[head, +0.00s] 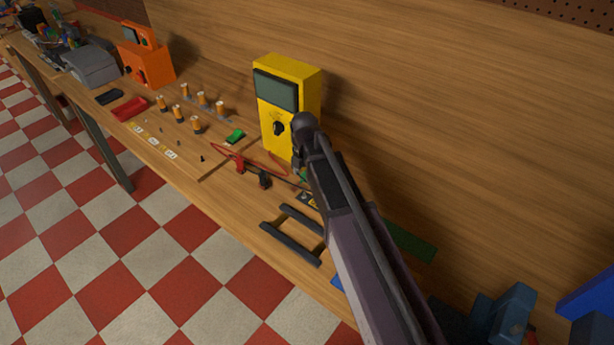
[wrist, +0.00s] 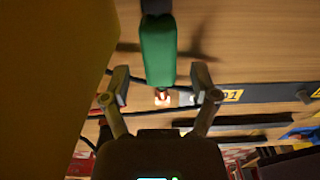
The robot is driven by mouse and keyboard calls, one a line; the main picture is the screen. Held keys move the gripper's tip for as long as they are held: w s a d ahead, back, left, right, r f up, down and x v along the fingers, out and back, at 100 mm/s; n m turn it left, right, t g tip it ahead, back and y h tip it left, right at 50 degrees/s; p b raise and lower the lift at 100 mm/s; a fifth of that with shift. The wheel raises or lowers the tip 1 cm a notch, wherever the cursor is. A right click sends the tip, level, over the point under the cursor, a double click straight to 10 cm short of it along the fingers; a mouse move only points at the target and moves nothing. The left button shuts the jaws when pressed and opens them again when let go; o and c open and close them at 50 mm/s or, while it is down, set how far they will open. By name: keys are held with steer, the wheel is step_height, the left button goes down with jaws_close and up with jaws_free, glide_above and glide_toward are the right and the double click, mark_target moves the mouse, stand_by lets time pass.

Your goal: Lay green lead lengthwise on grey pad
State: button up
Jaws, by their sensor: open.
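The green lead (wrist: 157,50) shows large in the wrist view as a green body with a small red and white end. It reaches down between the two finger tips of my gripper (wrist: 160,84). The fingers are open on either side of it, with gaps showing. In the head view my arm hides most of my gripper, beside the yellow meter's lower right. A small dark grey flat pad (head: 108,97) lies far left on the bench; I cannot tell surely that it is the task's pad.
The yellow meter (head: 285,100) stands close to my gripper and fills the wrist view's left side. Red and black leads (head: 250,170) lie in front of it. A red tray (head: 129,109), several orange-brown posts (head: 202,99) and an orange device (head: 146,58) stand farther left. Two dark bars (head: 291,234) lie near the front edge.

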mark_target(305, 175)
steer(key=shift+c, duration=0.2)
jaws_close()
stand_by(0.3)
steer(key=shift+r, duration=0.1)
step_height(305, 175, up, 3)
steer(key=p, duration=0.3)
steer(key=shift+r+p, duration=0.2)
steer(key=shift+p, duration=0.1)
steer(key=s, duration=0.5)
steer(key=s+r+p, duration=0.1)
steer(key=s, duration=0.4)
steer(key=s+d, duration=0.1)
steer(key=s, duration=0.5)
steer(key=shift+r, duration=0.2)
